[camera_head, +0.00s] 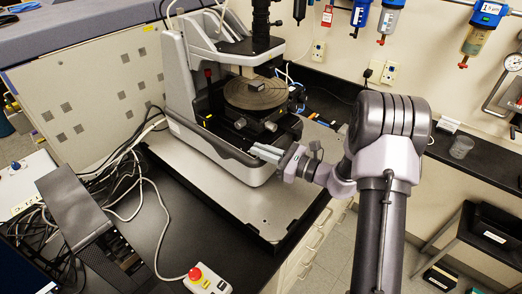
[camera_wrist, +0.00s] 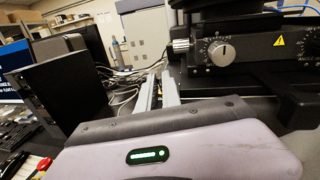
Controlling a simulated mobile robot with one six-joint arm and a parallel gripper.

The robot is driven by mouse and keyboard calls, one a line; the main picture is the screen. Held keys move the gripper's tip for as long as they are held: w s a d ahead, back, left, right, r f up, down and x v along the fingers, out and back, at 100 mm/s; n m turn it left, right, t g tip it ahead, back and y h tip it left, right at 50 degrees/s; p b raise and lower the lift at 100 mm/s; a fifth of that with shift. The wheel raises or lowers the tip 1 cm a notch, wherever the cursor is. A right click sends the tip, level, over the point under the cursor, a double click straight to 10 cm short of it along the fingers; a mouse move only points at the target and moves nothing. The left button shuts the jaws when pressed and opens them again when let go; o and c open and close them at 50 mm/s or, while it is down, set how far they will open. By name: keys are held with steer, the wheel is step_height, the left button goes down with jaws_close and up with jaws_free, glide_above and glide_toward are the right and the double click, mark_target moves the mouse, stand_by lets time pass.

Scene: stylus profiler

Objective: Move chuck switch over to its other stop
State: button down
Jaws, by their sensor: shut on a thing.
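The stylus profiler (camera_head: 215,150) stands on a pale plate, with its round chuck (camera_head: 255,93) on the stage in the middle of the head view. My gripper (camera_head: 253,151) reaches in from the right, its fingers at the front right of the profiler's base. In the wrist view my gripper (camera_wrist: 160,82) has its two pale fingers close together, left of the stage's black front. It is shut on the chuck switch, which is small and mostly hidden between the fingertips. I cannot tell which stop the switch is at.
A dial (camera_wrist: 221,52) and a ribbed silver knob (camera_wrist: 181,45) sit on the stage front, close right of my fingers. Loose cables (camera_head: 130,165) lie left of the profiler. A control box with a red button (camera_head: 196,274) lies on the black bench at the front.

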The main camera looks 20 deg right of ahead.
steer(key=shift+r, duration=0.1)
steer(key=g+p, duration=0.1)
steer(key=p, duration=0.1)
steer(key=r+h+p, duration=0.1)
steer(key=p, duration=0.2)
steer(key=shift+w+a+r+g, duration=0.15)
steer(key=shift+w+g, duration=0.05)
steer(key=shift+g, duration=0.2)
steer(key=g+h+p, duration=0.1)
steer(key=p, duration=0.1)
steer(key=g+h+p, duration=0.1)
steer(key=p, duration=0.2)
steer(key=w+m+g+h+p, duration=0.1)
steer(key=p, duration=0.2)
steer(key=shift+w+a+r+h, duration=0.1)
steer(key=shift+a+r+h, duration=0.15)
steer(key=shift+a+h, duration=0.15)
steer(key=g+p, duration=0.1)
steer(key=h+p, duration=0.1)
steer(key=p, duration=0.1)
steer(key=shift+w+a+g+p, duration=0.2)
steer(key=shift+g+p, duration=0.1)
steer(key=shift+g, duration=0.1)
steer(key=shift+w+f+g+h+p, duration=0.1)
steer(key=shift+f+g+h+p, duration=0.15)
steer(key=shift+p, duration=0.5)
steer(key=shift+f, duration=0.1)
steer(key=c, duration=1.5)
jaws_free()
steer(key=shift+c, duration=0.2)
